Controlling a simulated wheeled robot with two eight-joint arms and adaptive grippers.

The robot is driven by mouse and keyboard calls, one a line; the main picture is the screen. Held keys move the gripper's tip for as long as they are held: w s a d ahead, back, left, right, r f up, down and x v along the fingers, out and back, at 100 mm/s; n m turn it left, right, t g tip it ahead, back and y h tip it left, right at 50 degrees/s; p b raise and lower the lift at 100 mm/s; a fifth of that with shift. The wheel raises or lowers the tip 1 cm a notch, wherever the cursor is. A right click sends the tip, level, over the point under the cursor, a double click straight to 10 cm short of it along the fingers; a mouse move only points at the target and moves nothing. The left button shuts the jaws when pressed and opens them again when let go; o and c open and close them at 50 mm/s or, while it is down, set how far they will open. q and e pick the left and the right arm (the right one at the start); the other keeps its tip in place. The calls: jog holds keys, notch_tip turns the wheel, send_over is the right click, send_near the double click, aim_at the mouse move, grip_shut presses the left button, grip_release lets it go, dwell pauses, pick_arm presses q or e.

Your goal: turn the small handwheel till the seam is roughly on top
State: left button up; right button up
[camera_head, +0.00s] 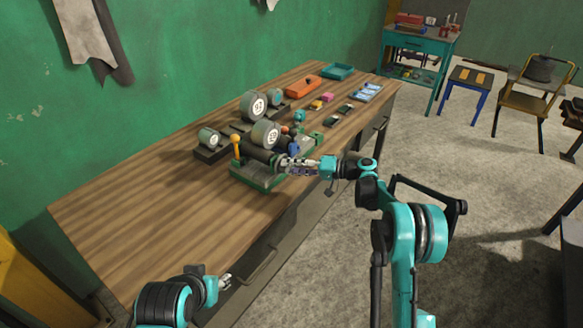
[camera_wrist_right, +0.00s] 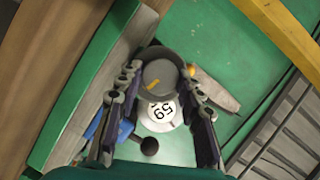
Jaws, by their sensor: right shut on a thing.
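In the right wrist view a small dark grey handwheel (camera_wrist_right: 163,74) sits between the two fingers of my right gripper (camera_wrist_right: 160,85), which is shut on it. A short yellow mark shows on the wheel's face, left of its middle; I cannot tell whether it is the seam. In the head view my right gripper (camera_head: 287,163) is at the right side of the green-based machine (camera_head: 258,181) and hides the wheel. My left gripper (camera_head: 226,281) hangs by the bench's front edge, too small to read.
The wooden bench (camera_head: 150,215) runs along the green wall, with its near-left part clear. Larger grey drums with dials (camera_head: 266,134) stand close behind the gripper. An orange-knobbed lever (camera_head: 236,142) rises on the left. Small boxes and trays (camera_head: 338,72) lie farther back.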

jog(key=o, duration=1.2)
jog(key=shift+c, duration=0.2)
jog(key=v, duration=1.2)
jog(key=shift+f, duration=0.1)
